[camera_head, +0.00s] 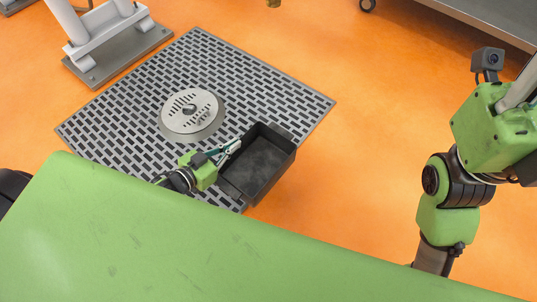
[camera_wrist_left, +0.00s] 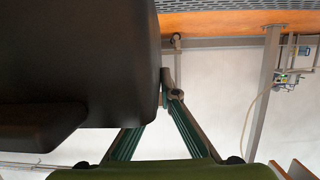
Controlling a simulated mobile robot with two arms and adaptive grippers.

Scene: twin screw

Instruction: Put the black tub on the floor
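The tub covers part of one finger. No tub wall shows between the tips. My right gripper is out of view. The orange floor (camera_head: 345,165) surrounds the grate.
A slotted metal grate (camera_head: 130,120) with a round drain cover (camera_head: 191,113) lies left of the tub. A grey stand with a base plate (camera_head: 115,50) is at upper left. A metal table (camera_head: 490,18) is at upper right. Open floor lies right of the tub.

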